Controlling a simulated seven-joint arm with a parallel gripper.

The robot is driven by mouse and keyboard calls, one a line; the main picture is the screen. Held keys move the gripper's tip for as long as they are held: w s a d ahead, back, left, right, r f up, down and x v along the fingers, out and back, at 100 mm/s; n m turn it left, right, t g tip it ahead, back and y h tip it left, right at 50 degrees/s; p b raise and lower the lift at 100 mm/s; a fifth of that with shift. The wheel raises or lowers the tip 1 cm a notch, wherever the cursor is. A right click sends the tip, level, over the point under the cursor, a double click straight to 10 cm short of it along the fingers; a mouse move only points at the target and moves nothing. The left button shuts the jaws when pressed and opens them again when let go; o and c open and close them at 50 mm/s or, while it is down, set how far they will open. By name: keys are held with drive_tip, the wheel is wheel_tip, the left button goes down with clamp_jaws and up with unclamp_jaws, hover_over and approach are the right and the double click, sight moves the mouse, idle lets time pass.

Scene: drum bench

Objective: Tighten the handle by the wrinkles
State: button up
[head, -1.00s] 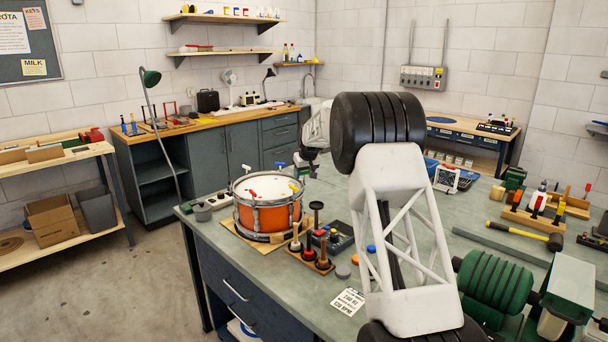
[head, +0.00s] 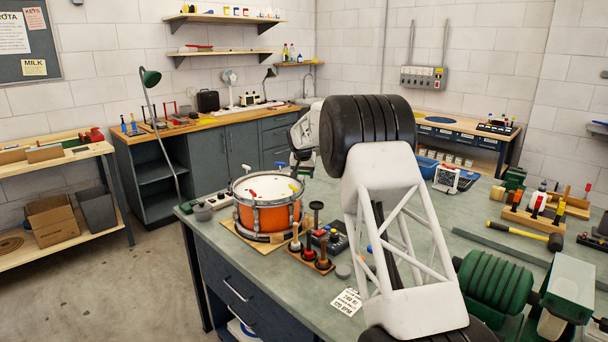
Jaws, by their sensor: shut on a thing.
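The orange drum (head: 268,218) with a pale head and metal rim stands on a wooden board on the bench. Wrinkles on the head are too small to make out. My gripper (head: 301,168) is at the drum's back right rim, partly hidden by my arm. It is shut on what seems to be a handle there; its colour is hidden.
A wooden rack of mallets (head: 312,258) stands close in front of the drum. A white card (head: 348,301) lies near the bench's front edge. A yellow-handled hammer (head: 525,235) and a green machine (head: 495,285) are at the right.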

idle(0.4)
drive_tip(key=o, duration=0.9)
drive_tip(key=shift+v, duration=3.9)
